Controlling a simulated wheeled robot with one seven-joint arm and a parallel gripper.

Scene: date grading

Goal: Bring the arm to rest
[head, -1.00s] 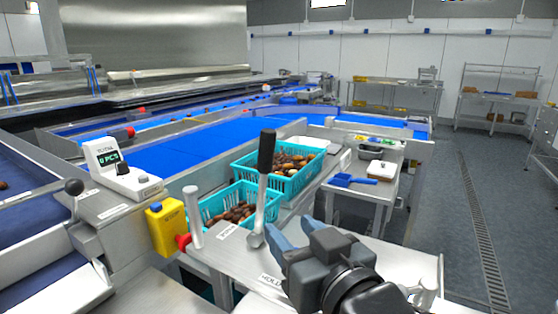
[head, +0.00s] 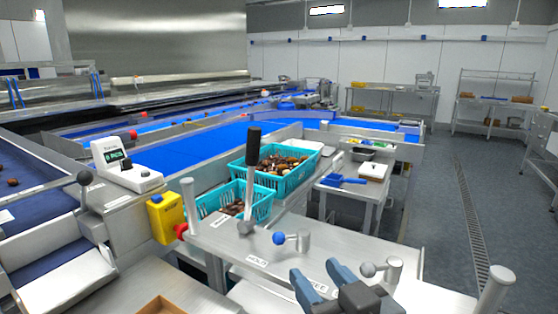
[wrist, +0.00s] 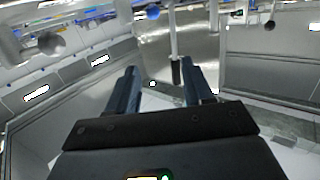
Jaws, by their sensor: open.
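My gripper (head: 328,287) is low at the bottom of the head view, in front of the steel ledge with labels (head: 262,240). Its two blue-grey fingers stand apart with nothing between them. The wrist view also shows the gripper (wrist: 160,85) open and empty, with a dark-tipped upright handle showing beyond the fingertips. Most of my arm is out of the head view.
A black-handled lever (head: 252,165), a blue-knobbed lever (head: 291,238) and a grey-knobbed lever (head: 380,268) stand on the ledge close to my gripper. Teal baskets (head: 266,207) of dates sit behind. Grey floor (head: 450,215) is clear at right.

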